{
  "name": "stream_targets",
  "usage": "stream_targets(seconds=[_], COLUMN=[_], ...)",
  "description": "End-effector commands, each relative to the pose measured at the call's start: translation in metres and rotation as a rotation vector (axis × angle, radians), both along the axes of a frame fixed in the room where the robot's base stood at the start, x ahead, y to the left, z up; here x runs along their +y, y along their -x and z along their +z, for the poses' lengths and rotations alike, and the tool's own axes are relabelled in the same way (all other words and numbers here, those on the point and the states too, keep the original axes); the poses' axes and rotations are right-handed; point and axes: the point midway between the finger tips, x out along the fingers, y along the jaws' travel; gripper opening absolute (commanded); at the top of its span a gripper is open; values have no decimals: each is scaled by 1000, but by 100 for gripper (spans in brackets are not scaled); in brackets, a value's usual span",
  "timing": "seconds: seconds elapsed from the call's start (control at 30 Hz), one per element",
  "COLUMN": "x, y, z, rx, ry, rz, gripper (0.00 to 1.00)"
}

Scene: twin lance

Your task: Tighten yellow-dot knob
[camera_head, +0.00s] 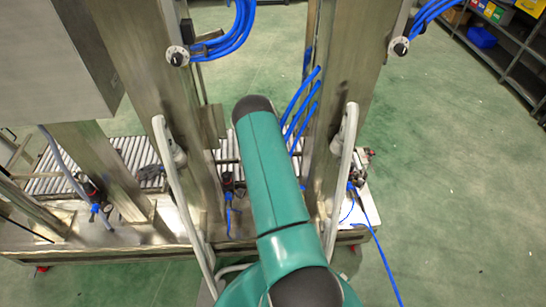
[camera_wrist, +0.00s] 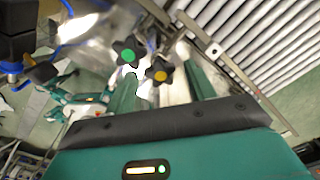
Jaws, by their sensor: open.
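The yellow-dot knob (camera_wrist: 160,76) is a black lobed knob with a yellow-orange centre, in the middle of the wrist view. A similar black knob with a green dot (camera_wrist: 126,57) sits close by, up and to its left. My gripper (camera_wrist: 161,72) is open, with one teal finger to the left and one to the right of the yellow-dot knob in the picture. I cannot tell how far the knob is from the fingers in depth. In the head view my arm hides the gripper and the yellow-dot knob cannot be made out.
Steel uprights (camera_head: 340,100) stand on both sides of my arm, with blue hoses (camera_head: 298,105) and grey handles (camera_head: 342,165). A roller conveyor (camera_wrist: 265,50) fills the wrist view's upper right. A steel cabinet (camera_head: 60,60) is at left. Green floor is open at right, before shelves (camera_head: 505,50).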

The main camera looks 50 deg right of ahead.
Motion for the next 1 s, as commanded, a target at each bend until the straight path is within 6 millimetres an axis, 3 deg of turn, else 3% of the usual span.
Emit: stream_targets(seconds=[0.17, 0.6, 0.8, 1.0], x=[0, 0, -1, 0], y=[-2, -1, 0, 0], z=[26, 117, 134, 136], rx=[-3, -2, -1, 0], ry=[1, 2, 2, 1], rz=[1, 1, 0, 0], gripper=[55, 55, 55, 55])
